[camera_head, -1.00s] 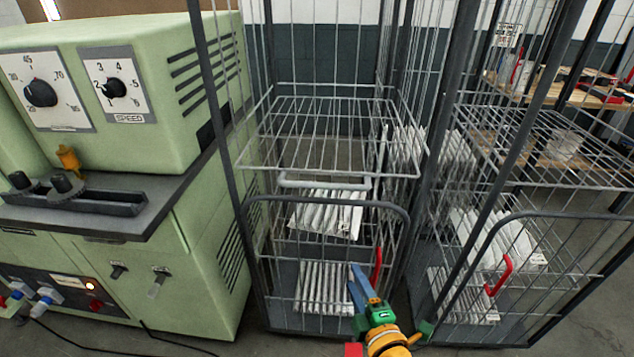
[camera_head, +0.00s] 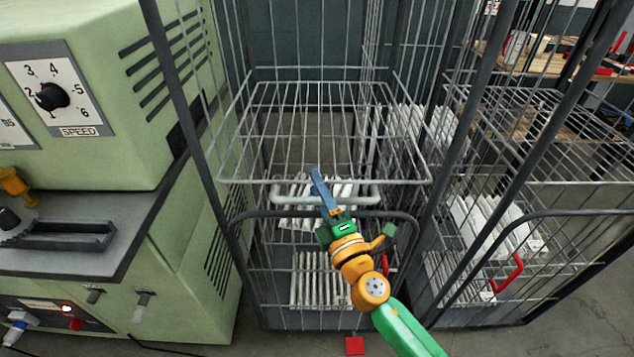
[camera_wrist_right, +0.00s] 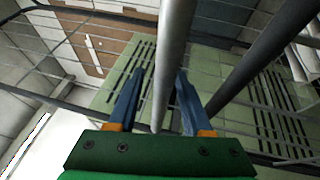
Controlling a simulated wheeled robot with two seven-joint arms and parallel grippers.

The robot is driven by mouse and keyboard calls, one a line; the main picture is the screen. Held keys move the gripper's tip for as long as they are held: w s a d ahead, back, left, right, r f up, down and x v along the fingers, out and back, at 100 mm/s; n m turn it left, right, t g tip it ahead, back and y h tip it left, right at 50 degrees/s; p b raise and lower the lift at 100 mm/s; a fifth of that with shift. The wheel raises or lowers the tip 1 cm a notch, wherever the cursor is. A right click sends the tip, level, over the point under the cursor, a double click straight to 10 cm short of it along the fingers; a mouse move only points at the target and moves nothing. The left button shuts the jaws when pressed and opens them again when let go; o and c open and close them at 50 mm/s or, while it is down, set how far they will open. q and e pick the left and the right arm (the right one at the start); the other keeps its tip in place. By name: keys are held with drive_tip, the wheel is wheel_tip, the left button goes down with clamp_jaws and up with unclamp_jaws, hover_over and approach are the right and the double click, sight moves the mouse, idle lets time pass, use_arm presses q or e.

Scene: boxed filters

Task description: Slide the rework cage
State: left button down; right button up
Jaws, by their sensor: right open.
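A grey wire roll cage (camera_head: 335,86) stands in the middle of the head view, beside a similar cage (camera_head: 560,214) on the right. I cannot tell by label which is the rework cage. The middle cage has a light grey handle bar (camera_head: 291,198) across its front and white pleated filters (camera_head: 310,280) on its base. My right gripper (camera_head: 317,178) is open, its blue fingers at that bar. In the right wrist view a light grey bar (camera_wrist_right: 172,60) runs through the gap between the fingers (camera_wrist_right: 157,88). Contact is not clear.
A green machine (camera_head: 100,110) with a speed dial and a grey ledge (camera_head: 130,215) stands close on the cage's left. Red latches (camera_head: 508,272) hang on the cage fronts. A small red block (camera_head: 355,346) shows at the bottom. A wooden bench (camera_head: 560,55) is at the back right.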

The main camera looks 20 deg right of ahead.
drive_tip(key=shift+w+f, duration=0.1)
drive_tip(key=shift+w, duration=0.35)
drive_tip(key=shift+s, duration=0.2)
drive_tip(key=c, duration=0.3)
clamp_jaws()
drive_tip(key=shift+r, duration=0.2)
idle(0.4)
